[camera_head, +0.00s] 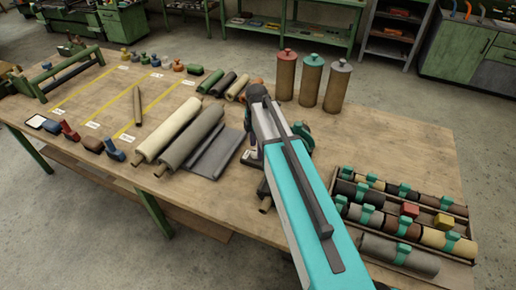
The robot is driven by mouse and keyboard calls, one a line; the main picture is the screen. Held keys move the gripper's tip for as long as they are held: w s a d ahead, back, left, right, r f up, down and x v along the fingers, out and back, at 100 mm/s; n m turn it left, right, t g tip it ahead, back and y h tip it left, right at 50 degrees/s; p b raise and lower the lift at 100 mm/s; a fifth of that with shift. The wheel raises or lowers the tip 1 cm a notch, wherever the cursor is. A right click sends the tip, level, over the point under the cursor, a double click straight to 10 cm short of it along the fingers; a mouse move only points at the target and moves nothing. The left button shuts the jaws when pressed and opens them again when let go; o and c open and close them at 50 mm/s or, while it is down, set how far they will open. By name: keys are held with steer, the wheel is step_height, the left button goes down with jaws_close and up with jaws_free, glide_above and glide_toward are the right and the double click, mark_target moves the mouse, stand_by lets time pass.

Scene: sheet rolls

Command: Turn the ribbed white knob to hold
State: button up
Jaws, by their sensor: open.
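I cannot make out a ribbed white knob for certain. A small white and dark piece (252,156) shows on the table just left of my arm, right of the grey sheet. It is too small and too covered to tell what it is. My teal and white arm reaches from the bottom edge up over the table and hides what lies behind it. My gripper does not show; it is hidden behind the arm. No setting or marking of a knob can be read.
Cream and grey rolls (190,137) lie left of the arm on the wooden table (112,101). Three lidded canisters (312,80) stand behind it. A rack of rolls with teal clips (405,225) is at right. Yellow-lined lanes with small coloured blocks lie at far left.

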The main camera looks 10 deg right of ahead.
steer(key=shift+f, duration=0.9)
steer(key=c, duration=1)
steer(key=shift+d, duration=0.1)
steer(key=shift+c, duration=0.2)
